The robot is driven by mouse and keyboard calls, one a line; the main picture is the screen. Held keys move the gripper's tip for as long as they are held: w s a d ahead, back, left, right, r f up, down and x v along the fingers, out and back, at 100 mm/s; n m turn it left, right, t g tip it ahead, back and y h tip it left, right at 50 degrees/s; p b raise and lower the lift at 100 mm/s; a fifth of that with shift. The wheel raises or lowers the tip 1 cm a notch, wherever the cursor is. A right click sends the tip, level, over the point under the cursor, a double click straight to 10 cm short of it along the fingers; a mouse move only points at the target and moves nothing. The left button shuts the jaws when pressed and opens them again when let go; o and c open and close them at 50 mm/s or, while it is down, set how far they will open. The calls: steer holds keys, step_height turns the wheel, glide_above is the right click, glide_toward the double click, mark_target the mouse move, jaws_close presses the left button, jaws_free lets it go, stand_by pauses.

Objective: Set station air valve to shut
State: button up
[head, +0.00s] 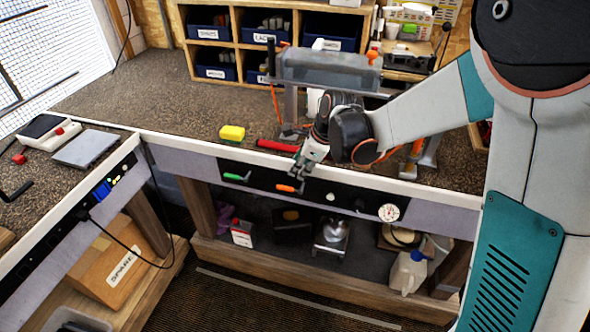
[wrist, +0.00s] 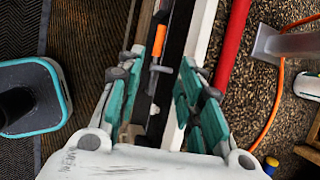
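Two lever handles sit on the black front panel (head: 350,205) of the bench, a green lever (head: 237,177) at left and an orange lever (head: 289,188) to its right. No label is readable, so I cannot tell which is the station air valve. My gripper (head: 299,176) is at the panel, right by the orange lever, pointing down. In the wrist view, the orange lever (wrist: 157,75) lies between the parted fingers of my gripper (wrist: 164,66). The fingers look open, with gaps beside the lever. Contact cannot be made out.
A pressure gauge (head: 388,212) and a white knob (head: 331,196) are on the same panel, to the right. A red cylinder (head: 278,146) and a yellow sponge-like block (head: 232,133) lie on the bench top.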

mark_target(285, 187)
steer(key=b+x, duration=0.4)
steer(key=x, duration=0.9)
steer(key=shift+a+f, duration=0.1)
steer(key=shift+f, duration=0.3)
jaws_close()
